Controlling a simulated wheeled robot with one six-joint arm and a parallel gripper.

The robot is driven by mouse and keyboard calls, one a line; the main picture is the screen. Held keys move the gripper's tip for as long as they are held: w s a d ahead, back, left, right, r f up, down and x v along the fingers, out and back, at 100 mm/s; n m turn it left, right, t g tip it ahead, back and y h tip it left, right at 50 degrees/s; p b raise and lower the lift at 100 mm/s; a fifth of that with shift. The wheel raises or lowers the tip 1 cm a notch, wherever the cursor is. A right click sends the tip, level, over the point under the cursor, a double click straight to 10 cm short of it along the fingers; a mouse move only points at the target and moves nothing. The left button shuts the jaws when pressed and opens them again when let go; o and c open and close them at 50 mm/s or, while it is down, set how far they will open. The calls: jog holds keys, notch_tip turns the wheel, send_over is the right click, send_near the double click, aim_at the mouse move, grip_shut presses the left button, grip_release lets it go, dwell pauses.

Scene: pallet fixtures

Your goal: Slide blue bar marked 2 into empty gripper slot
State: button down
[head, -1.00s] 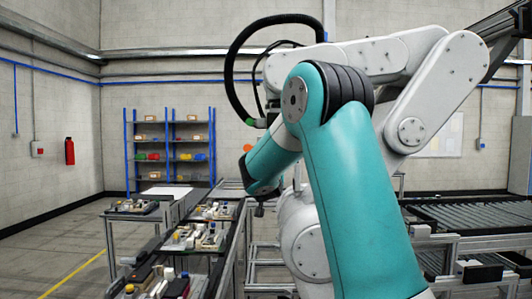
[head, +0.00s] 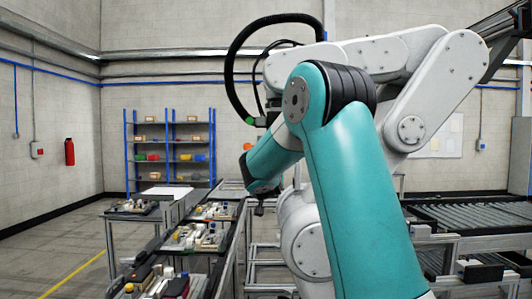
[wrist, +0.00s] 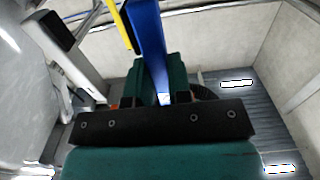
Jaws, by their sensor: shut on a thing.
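The blue bar (wrist: 150,38) stands out from between my gripper's fingers in the wrist view. My gripper (wrist: 161,75), with dark green fingers on a black crosspiece, is shut on it. No number can be read on the bar from this angle. In the head view the end of my arm with the gripper (head: 260,207) is small and dark, mostly hidden behind my own arm, and the bar cannot be made out there. I cannot make out the empty gripper slot in either view.
A yellow strip (wrist: 117,24) is close beside the blue bar in the wrist view. In the head view, pallets with small parts (head: 195,237) line the conveyor left of my arm. A roller conveyor (head: 475,217) is at the right, and shelves (head: 170,145) stand at the back.

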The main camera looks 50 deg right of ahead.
jog(key=shift+w, duration=0.1)
jog(key=shift+x, duration=1.05)
jog(key=shift+f, duration=0.1)
dwell(0.3)
jog(key=c, duration=1)
grip_release()
jog(key=shift+b, duration=0.35)
